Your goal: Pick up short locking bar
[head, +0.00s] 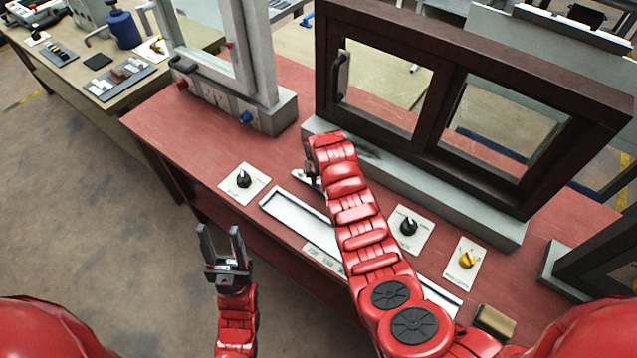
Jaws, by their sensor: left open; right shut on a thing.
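My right arm reaches across the red table (240,150) to the foot of the dark window frame. My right gripper (308,174) is mostly hidden behind its own wrist. It is shut on a small light metal piece, likely the short locking bar (301,177), of which only a bit shows at the left of the wrist. My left gripper (219,230) is open and empty, in front of the table's front edge, over the floor.
A long pale tray (268,204) lies under my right arm; its visible left part looks empty. Black knobs on white cards (232,190) (408,228) and a yellow knob (466,259) stand nearby. The dark sliding window (440,75) and a grey frame (262,60) stand behind.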

